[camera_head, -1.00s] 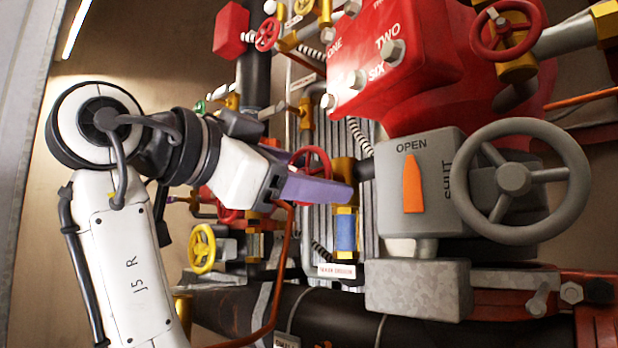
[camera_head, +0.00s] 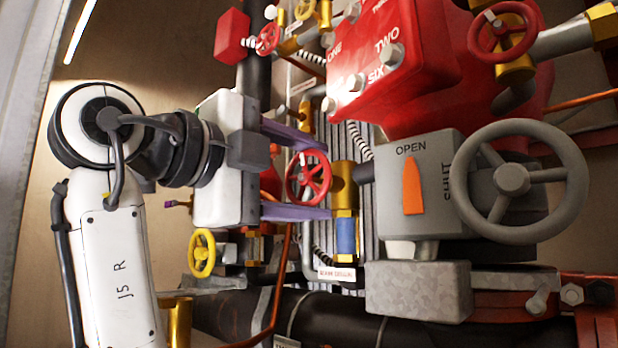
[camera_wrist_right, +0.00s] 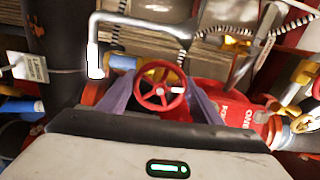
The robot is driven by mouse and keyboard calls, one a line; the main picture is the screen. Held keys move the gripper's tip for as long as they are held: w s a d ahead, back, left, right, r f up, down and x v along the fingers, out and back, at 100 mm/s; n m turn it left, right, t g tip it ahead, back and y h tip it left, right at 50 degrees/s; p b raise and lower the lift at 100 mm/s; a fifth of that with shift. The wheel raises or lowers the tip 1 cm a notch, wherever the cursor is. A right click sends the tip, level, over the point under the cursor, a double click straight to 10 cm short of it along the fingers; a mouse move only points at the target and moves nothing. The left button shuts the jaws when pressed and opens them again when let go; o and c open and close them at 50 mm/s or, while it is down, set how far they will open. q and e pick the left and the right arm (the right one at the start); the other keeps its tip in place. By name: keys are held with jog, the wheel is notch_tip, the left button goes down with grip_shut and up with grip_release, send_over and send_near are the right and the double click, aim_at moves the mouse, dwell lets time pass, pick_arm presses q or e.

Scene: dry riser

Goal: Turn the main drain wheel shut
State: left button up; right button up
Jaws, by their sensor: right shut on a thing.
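A small red wheel (camera_head: 308,178) with spokes faces the brass valve body (camera_head: 343,185) in the head view. My right gripper (camera_head: 328,180) has its two purple fingers on either side of this wheel, one above and one below, and is shut on its rim. In the right wrist view the same red wheel (camera_wrist_right: 160,89) sits between the purple fingers (camera_wrist_right: 160,100). The wheel's stem is mostly hidden. A white tag (camera_head: 336,273) hangs below the valve; its lettering is too small to read surely. My left gripper is out of view.
A grey box with an orange pointer (camera_head: 412,185), marked OPEN and SHUT, and a large grey handwheel (camera_head: 512,180) stand to the right. A red casting (camera_head: 390,55) is above. A yellow wheel (camera_head: 202,253) and a dark pipe (camera_head: 320,318) lie below.

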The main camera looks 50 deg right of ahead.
jog(key=m, duration=0.4)
jog(key=shift+m, duration=0.3)
jog(key=m, duration=0.3)
jog(key=shift+m, duration=0.3)
jog(key=m, duration=0.4)
jog(key=shift+p, duration=0.3)
jog(key=shift+f+m, duration=0.1)
jog(key=shift+m, duration=2.1)
jog(key=o, duration=1.1)
jog(key=shift+c, duration=0.2)
jog(key=w+a, duration=0.1)
jog(key=a, duration=0.9)
jog(key=shift+a+b, duration=0.15)
jog(key=shift+b, duration=0.3)
jog(key=shift+w, duration=0.1)
